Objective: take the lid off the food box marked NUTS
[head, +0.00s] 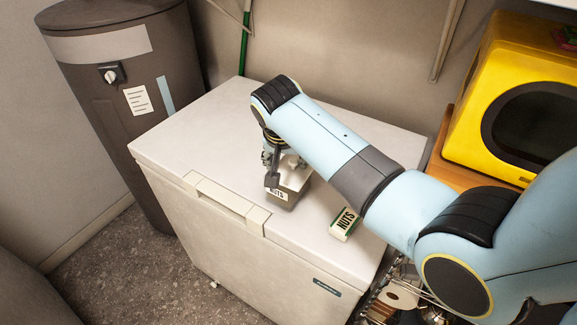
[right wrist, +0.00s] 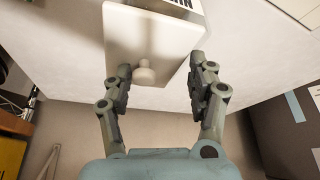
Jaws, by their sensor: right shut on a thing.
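The arm and fingers hide part of the box in the head view. I cannot tell whether the lid is still seated. My left gripper is not in view.
A dark cylindrical tank (head: 130,75) stands behind left. A yellow appliance (head: 500,85) is at the right. The freezer top's left side is clear.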

